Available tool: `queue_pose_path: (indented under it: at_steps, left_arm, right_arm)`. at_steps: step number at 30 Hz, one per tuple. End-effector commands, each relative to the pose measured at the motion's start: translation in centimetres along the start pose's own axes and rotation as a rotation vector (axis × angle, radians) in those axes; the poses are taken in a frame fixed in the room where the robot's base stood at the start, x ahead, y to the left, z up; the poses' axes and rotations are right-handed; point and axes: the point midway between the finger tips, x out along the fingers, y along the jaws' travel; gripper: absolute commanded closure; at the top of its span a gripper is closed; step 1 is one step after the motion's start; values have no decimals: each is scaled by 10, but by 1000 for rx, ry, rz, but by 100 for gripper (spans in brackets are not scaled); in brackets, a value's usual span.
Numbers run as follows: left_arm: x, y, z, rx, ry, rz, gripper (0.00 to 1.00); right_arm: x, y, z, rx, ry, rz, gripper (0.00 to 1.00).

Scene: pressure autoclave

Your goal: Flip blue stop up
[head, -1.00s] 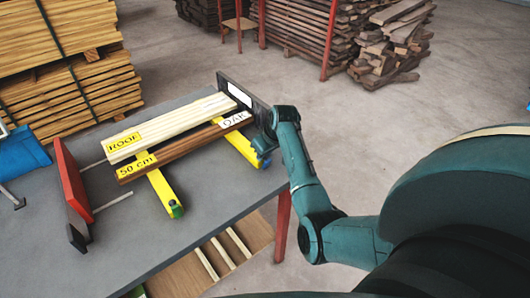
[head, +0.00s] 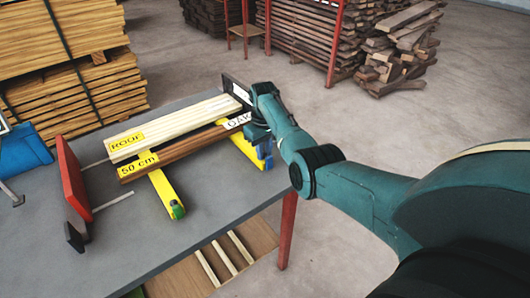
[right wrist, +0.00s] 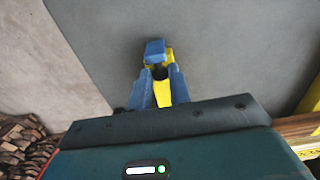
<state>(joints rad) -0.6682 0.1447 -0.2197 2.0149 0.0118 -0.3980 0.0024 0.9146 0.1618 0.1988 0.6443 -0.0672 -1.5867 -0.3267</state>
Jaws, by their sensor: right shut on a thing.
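The blue stop (right wrist: 155,48) sits at the end of a yellow rail (head: 248,158); in the head view (head: 266,163) it is partly hidden by my right gripper. The right wrist view shows its blue block above the yellow piece. My right gripper (right wrist: 159,75) has its blue fingers closed around the yellow and blue end piece, just below the block. In the head view my right gripper (head: 258,140) is at the right edge of the table. Its exact contact is hard to see. My left gripper is not in view.
A pale ROOF plank (head: 170,128) and a brown OAK plank (head: 185,148) lie across the yellow rails. Another yellow rail (head: 162,190) ends in a green stop (head: 177,210). A red plate (head: 72,182) stands left on the grey table (head: 130,245). A blue object (head: 22,152) is further left.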

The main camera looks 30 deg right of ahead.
Motion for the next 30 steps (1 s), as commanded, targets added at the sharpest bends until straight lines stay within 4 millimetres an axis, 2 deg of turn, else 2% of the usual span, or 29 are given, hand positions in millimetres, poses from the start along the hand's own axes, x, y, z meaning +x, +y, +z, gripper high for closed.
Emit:
queue_pose_path:
  at_steps: [5,6,13,23,26,30]
  left_arm:
    - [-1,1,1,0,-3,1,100]
    - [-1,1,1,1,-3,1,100]
    - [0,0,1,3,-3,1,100]
    - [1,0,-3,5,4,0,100]
    - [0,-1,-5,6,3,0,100]
    - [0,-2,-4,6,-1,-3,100]
  right_arm:
    - [0,-1,0,-1,1,-1,100]
    - [0,-1,0,-1,1,-1,77]
    - [0,0,0,0,1,-1,59]
    - [-7,0,0,0,2,0,59]
    - [-21,0,0,0,3,1,59]
    - [-51,0,-1,0,6,1,59]
